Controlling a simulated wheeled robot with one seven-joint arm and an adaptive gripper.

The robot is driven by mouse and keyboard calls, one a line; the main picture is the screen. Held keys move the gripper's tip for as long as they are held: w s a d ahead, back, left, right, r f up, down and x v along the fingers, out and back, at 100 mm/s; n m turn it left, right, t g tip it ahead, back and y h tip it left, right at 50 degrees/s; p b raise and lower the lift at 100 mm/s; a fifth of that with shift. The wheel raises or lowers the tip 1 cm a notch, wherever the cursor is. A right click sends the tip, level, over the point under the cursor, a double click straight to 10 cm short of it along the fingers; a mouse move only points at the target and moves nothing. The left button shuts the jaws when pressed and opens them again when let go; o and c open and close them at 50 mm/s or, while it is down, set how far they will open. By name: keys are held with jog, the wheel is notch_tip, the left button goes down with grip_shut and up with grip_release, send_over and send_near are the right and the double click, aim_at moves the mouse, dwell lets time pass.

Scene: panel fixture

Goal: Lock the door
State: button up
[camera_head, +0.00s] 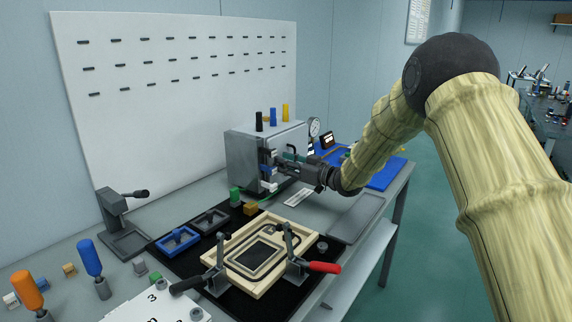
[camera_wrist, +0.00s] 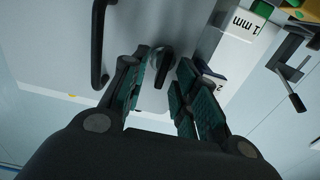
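A grey metal cabinet (camera_head: 245,155) stands on the bench at the back. Its light grey door (camera_wrist: 60,80) fills much of the wrist view. The door has a long black bar handle (camera_wrist: 98,45) and a small black turning latch (camera_wrist: 164,66). My gripper (camera_head: 283,165) is at the cabinet's front, partly hiding it in the head view. In the wrist view, my gripper (camera_wrist: 161,80) is open, with green-padded fingers on either side of the latch. Gaps show beside the latch, and I cannot tell whether either finger touches it. The door looks closed, though its edge is partly hidden.
White and blue labelled blocks (camera_wrist: 234,50) are close beside the right finger in the wrist view. A pressure gauge (camera_head: 314,127) and a blue tray (camera_head: 385,180) are behind my arm.

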jog(key=shift+c, duration=0.3)
grip_shut()
jog(key=shift+r+p, duration=0.2)
jog(key=shift+p, duration=0.25)
jog(key=shift+w+d+f+m+p, duration=0.15)
jog(key=shift+m+p, duration=2.4)
jog(key=shift+m, duration=0.4)
jog(key=shift+w+d+f+m+p, duration=0.1)
jog(key=shift+w+f+m+p, duration=0.1)
jog(key=shift+m+p, duration=2.6)
jog(key=shift+w+d+f+m+p, duration=0.15)
jog(key=shift+m+p, duration=2.15)
jog(key=shift+m, duration=0.85)
